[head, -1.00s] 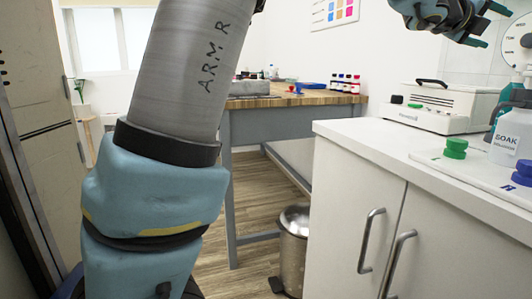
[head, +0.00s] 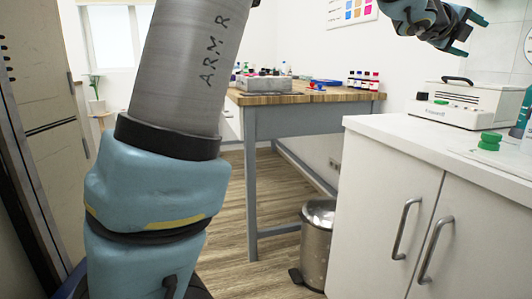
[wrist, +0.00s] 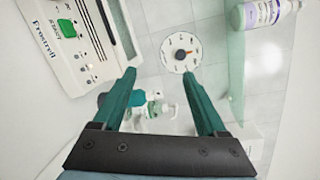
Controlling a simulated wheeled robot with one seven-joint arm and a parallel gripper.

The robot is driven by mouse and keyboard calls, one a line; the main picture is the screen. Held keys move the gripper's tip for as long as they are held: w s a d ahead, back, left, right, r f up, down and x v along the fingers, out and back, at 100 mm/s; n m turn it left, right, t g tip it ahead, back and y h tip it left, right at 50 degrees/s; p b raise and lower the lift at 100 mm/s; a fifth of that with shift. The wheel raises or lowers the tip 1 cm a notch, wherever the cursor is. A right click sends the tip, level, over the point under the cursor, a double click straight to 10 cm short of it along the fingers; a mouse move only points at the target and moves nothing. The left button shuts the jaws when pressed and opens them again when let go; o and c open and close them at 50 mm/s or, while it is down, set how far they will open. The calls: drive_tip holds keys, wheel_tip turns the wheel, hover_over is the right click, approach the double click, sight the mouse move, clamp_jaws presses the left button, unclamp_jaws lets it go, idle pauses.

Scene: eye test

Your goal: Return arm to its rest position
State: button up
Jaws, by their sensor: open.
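My gripper (head: 474,36) is at the top right of the head view, raised above the white counter and away from its surface. In the wrist view my gripper (wrist: 159,75) shows two green fingers spread wide apart with nothing between their tips. My grey and blue arm fills the left middle of the head view, marked "ARM R". The upper part of the arm, where it leads to the gripper, is out of the picture.
A white cabinet's counter (head: 420,140) at right bears a white device (head: 465,103) and a green knobbed thing (head: 489,141). A wooden-topped bench (head: 300,97) stands behind, with a metal bin (head: 317,240) beside it. A round dial (wrist: 181,54) hangs on tiles. Floor between is clear.

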drive_tip(key=w+a+f+n+t+y, duration=0.1)
drive_tip(key=w+a+f+n+y, duration=0.25)
drive_tip(key=a+f+n, duration=0.5)
drive_tip(key=w+a+f+n+t+y, duration=0.1)
drive_tip(key=w+a+f+n+y, duration=0.3)
drive_tip(key=a, duration=0.7)
drive_tip(key=w+a+f+n+t+y, duration=0.1)
drive_tip(key=w+a+f+n+y, duration=0.1)
drive_tip(key=w+a+f+n, duration=0.5)
drive_tip(key=s+a+f+n+g+y, duration=0.1)
drive_tip(key=s+a+f+n+y, duration=0.15)
drive_tip(key=s+a+f, duration=0.4)
drive_tip(key=s+a+f+n+g+y, duration=0.1)
drive_tip(key=a+f+n+g+y, duration=0.2)
drive_tip(key=a, duration=0.7)
drive_tip(key=s+a+f+n+g, duration=0.3)
drive_tip(key=s+a+f+n, duration=0.65)
drive_tip(key=s+a, duration=0.35)
drive_tip(key=w+d+p+v, duration=0.1)
drive_tip(key=w+p+v, duration=0.1)
drive_tip(key=p+v, duration=2.2)
drive_tip(key=shift+d+r+g+p, duration=0.2)
drive_tip(key=shift+r+g+p, duration=0.15)
drive_tip(key=shift+p, duration=0.25)
drive_tip(key=shift+w, duration=0.1)
